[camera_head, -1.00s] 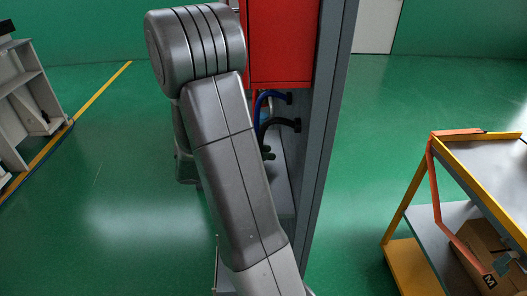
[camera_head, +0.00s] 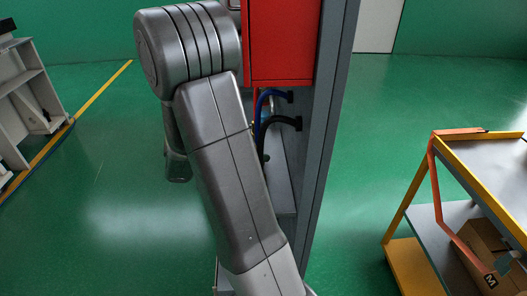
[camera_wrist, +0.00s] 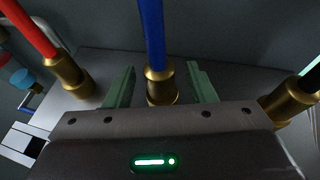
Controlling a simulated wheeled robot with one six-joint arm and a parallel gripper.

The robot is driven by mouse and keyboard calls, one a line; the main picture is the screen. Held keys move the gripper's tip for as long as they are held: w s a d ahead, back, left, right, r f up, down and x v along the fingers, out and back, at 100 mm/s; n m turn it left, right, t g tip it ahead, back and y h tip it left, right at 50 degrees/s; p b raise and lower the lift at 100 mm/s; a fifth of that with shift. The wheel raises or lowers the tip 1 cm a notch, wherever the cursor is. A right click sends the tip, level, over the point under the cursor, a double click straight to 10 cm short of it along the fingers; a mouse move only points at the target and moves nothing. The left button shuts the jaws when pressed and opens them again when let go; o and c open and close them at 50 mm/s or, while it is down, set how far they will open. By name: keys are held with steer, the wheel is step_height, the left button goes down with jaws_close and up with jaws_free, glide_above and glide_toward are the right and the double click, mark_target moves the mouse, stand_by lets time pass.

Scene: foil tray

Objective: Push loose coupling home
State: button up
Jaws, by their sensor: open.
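In the wrist view my gripper (camera_wrist: 161,68) is open, its two green fingers on either side of a brass coupling (camera_wrist: 161,86) on a blue hose (camera_wrist: 152,32). Gaps show between both fingers and this coupling. A second brass coupling (camera_wrist: 70,76) on a red hose (camera_wrist: 28,27) is at the left. A third brass coupling (camera_wrist: 290,97) is at the right edge. I cannot tell which coupling is loose. In the head view my arm hides the gripper and the couplings; the blue hose (camera_head: 264,98) shows beside it.
A red cabinet (camera_head: 281,42) and a grey post (camera_head: 331,110) stand close right of my arm. A black hose (camera_head: 281,120) bends below the blue one. A yellow-framed cart (camera_head: 408,200) with a cardboard box (camera_head: 482,250) is at right.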

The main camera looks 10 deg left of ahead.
steer(key=v, duration=1.1)
steer(key=shift+s+a, duration=0.1)
steer(key=x, duration=1.4)
steer(key=shift+r, duration=0.25)
steer(key=shift+a+f, duration=0.1)
